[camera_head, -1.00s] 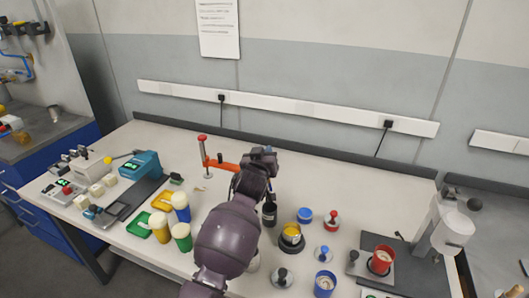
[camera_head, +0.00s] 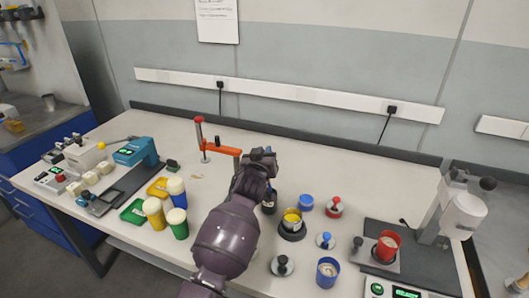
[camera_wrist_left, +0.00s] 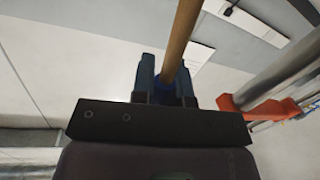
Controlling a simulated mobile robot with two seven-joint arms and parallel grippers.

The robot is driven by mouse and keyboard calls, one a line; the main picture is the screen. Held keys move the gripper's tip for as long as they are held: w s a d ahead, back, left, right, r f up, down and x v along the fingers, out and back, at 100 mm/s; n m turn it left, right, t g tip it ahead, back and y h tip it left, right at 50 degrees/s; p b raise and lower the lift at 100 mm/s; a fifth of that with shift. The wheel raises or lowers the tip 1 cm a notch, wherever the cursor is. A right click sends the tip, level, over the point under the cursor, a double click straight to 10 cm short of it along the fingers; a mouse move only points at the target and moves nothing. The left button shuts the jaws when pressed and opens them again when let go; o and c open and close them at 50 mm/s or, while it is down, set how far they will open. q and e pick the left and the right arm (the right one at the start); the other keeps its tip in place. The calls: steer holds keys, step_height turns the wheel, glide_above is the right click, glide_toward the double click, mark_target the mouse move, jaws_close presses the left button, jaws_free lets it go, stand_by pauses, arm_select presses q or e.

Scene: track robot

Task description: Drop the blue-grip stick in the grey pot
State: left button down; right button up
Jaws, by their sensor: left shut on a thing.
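My left gripper (camera_head: 262,157) is raised over the middle of the bench in the head view. In the left wrist view its jaws (camera_wrist_left: 166,72) are shut on the blue grip of a wooden stick (camera_wrist_left: 183,35). In the head view I cannot make out the stick against the gripper. I cannot pick out a grey pot for certain; my arm covers part of the bench. My right gripper is not in view.
A red-orange clamp stand (camera_head: 222,148) is just left of the gripper. A dark bottle (camera_head: 269,204) and a yellow cup (camera_head: 292,217) in a dark base stand close to the arm. Several lidded cups stand to the left. A red cup (camera_head: 388,243) is at the right. The bench's back is mostly clear.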

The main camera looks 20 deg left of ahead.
arm_select(q)
steer(key=shift+d+f+b, duration=0.15)
steer(key=shift+f+b, duration=1.2)
steer(key=shift+f, duration=1.1)
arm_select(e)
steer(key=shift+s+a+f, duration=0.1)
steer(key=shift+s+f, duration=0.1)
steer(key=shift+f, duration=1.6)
arm_select(q)
steer(key=c, duration=1.2)
jaws_free()
steer(key=shift+o, duration=0.9)
steer(key=o, duration=0.6)
steer(key=shift+c, duration=0.2)
